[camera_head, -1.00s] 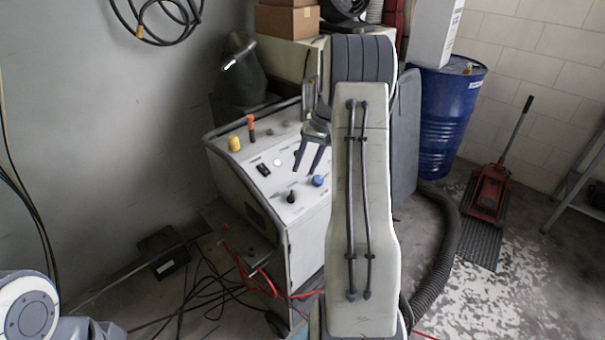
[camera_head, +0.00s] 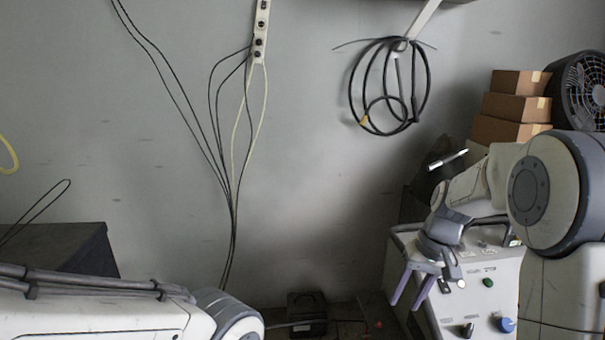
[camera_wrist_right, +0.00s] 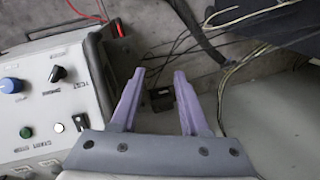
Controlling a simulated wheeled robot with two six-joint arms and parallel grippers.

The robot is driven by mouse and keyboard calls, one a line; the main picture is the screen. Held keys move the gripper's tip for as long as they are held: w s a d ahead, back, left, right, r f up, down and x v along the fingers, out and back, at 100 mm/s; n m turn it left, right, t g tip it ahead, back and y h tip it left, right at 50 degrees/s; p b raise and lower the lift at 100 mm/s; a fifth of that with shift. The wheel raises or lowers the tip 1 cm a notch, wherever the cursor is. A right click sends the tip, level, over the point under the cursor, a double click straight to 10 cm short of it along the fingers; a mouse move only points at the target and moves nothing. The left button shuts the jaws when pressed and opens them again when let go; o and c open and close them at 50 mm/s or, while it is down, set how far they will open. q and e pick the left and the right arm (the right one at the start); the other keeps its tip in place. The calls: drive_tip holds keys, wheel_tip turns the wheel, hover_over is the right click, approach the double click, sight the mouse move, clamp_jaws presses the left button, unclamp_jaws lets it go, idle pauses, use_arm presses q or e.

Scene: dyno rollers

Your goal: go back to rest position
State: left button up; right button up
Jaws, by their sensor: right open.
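My right gripper (camera_head: 410,290) is open and empty at the right of the head view, with its purple fingers pointing down in front of the control cabinet (camera_head: 480,270).
A dark box (camera_head: 60,250) stands at the left. A small black box (camera_head: 307,313) sits low by the wall. Cables hang from a power strip (camera_head: 261,30), and a coiled hose (camera_head: 388,88) hangs on the wall. Cardboard boxes (camera_head: 512,105) and a fan (camera_head: 585,90) are at the upper right.

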drive_tip(key=s+a+r+n, duration=0.25)
drive_tip(key=s+a, duration=0.45)
drive_tip(key=a, duration=0.4)
drive_tip(key=s+a+f+n, duration=0.1)
drive_tip(key=s+a+n, duration=0.2)
drive_tip(key=s, duration=0.6)
drive_tip(key=s+a+f+n+h, duration=0.1)
drive_tip(key=s+a+n, duration=0.2)
drive_tip(key=s, duration=0.6)
drive_tip(key=shift+s+a+f+h, duration=0.2)
drive_tip(key=shift+a+f+h, duration=0.15)
drive_tip(key=shift+a, duration=0.25)
drive_tip(key=shift+n, duration=0.25)
